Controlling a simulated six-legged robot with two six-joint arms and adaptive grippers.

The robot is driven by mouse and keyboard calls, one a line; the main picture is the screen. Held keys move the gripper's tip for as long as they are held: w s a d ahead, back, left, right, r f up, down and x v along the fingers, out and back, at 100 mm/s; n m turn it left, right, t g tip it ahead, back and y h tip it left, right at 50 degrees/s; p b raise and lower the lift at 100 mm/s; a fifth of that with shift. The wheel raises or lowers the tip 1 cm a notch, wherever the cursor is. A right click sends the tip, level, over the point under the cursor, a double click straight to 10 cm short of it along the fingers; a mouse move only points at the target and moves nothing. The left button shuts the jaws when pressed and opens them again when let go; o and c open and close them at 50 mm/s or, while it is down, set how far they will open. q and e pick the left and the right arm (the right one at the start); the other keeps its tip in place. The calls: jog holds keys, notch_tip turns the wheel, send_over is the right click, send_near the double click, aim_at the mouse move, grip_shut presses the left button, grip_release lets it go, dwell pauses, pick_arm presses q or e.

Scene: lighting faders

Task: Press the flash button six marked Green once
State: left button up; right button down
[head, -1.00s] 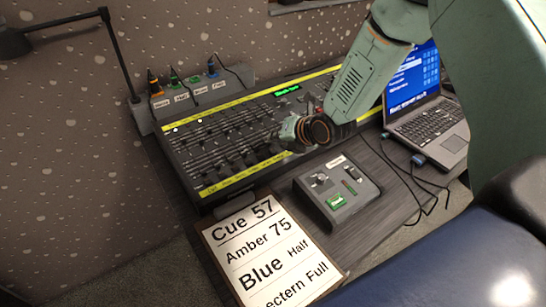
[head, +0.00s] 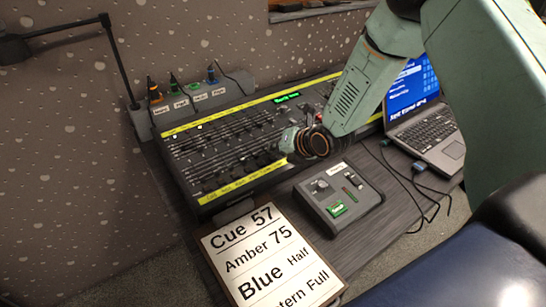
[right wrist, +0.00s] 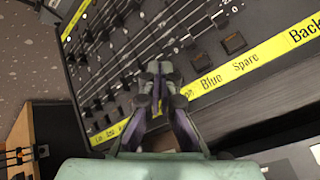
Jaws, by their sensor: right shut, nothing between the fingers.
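The lighting desk (head: 235,150) is a dark console with rows of black faders and a yellow label strip (head: 245,180) along its front edge. In the right wrist view, a row of small black square buttons (right wrist: 197,57) runs beside the strip (right wrist: 225,73), where "Blue", "Spare" and part of "Back" are readable. No label reading Green can be made out; my fingers cover part of the strip. My right gripper (head: 286,140) is shut and empty over the desk's front rows; its fingertips (right wrist: 159,75) are close to the buttons left of "Blue". Contact cannot be told. My left gripper is not in view.
A small grey box (head: 338,197) with a green button and a cue card (head: 268,255) lie in front of the desk. An open laptop (head: 425,125) stands to the right with cables. A lamp (head: 110,60) and a labelled plug strip (head: 190,100) are behind.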

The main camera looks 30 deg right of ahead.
jog(key=shift+f, duration=0.15)
dwell(0.5)
jog(key=shift+f, duration=0.3)
jog(key=shift+f, duration=0.35)
dwell(0.9)
jog(key=shift+r+p, duration=0.8)
jog(key=shift+p, duration=0.05)
jog(key=r+p, duration=0.5)
jog(key=shift+s+p, duration=0.2)
jog(key=shift+p, duration=0.2)
